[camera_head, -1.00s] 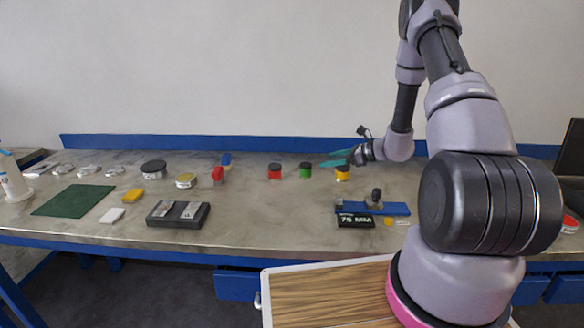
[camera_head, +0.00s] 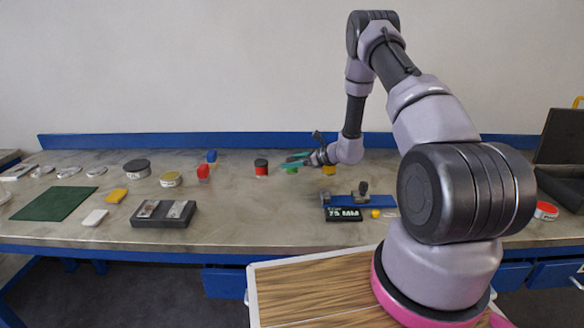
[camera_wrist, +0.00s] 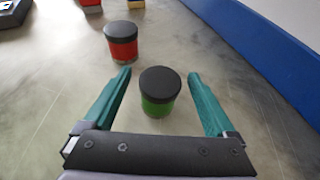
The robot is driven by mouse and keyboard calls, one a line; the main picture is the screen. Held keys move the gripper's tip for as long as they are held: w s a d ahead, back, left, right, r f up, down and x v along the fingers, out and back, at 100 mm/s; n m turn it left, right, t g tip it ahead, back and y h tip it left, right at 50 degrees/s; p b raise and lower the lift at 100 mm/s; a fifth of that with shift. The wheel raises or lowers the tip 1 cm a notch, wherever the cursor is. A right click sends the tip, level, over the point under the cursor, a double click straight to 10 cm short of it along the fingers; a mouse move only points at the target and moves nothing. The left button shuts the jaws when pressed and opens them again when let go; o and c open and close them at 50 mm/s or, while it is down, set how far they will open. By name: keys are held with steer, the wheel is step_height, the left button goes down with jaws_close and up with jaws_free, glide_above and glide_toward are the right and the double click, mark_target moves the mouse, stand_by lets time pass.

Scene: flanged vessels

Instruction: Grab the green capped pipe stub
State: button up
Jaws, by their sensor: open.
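The green capped pipe stub (camera_wrist: 159,92) stands upright on the bench in the wrist view. It has a black cap on a green body. My gripper (camera_wrist: 160,76) is open, with one teal finger on each side of the stub and clear gaps between. In the head view my gripper (camera_head: 297,159) is low over the bench and covers most of the green stub (camera_head: 290,170). Only a bit of green shows below the fingers.
A red capped stub (camera_wrist: 121,40) stands just beyond and left of the green one; it also shows in the head view (camera_head: 261,168). A yellow stub (camera_head: 329,169) is right of the gripper. A blue fixture (camera_head: 360,201) lies nearer. A blue back rail (camera_wrist: 270,50) runs along the right.

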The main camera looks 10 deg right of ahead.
steer(key=shift+a, duration=0.1)
jaws_close()
steer(key=shift+w, duration=0.1)
